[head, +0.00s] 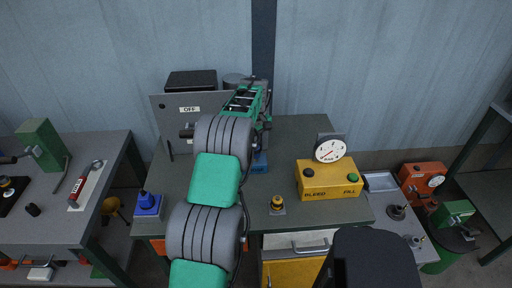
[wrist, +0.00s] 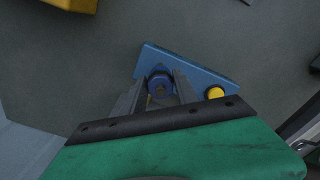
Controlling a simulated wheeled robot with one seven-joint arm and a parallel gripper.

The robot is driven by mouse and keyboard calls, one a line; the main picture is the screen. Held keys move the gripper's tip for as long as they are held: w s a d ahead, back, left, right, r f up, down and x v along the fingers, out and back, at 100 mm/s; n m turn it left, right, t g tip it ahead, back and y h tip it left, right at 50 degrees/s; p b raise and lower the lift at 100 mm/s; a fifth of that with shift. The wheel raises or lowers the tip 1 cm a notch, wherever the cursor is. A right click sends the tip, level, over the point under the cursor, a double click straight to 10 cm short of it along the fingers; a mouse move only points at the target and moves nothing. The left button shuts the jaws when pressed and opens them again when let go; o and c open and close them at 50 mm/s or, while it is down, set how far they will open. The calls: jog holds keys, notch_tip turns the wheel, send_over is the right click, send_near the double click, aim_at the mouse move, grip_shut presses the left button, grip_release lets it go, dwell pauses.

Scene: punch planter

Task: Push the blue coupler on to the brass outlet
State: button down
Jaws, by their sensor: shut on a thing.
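The blue coupler (wrist: 160,82), a round blue ring with a dark centre, sits between the two grey fingers of my gripper (wrist: 158,77) in the wrist view. The fingers are shut on it. Just beyond it is a blue plate (wrist: 195,67) with a yellow round knob (wrist: 215,92) at its right end; I cannot tell whether the coupler touches the plate. In the head view my arm hides the fingers and coupler. I cannot clearly identify the brass outlet; a small brass-yellow fitting (head: 277,202) stands on a grey base on the bench.
A grey panel marked OFF (head: 165,110) stands at the back of the bench (head: 300,130). A yellow box with buttons (head: 328,180) and a dial gauge (head: 330,150) stand to the right. A blue holder (head: 148,206) is at the bench's left edge. Bench between fitting and box is clear.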

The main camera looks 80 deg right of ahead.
jog(key=c, duration=0.9)
grip_release()
jog(key=shift+o, duration=0.2)
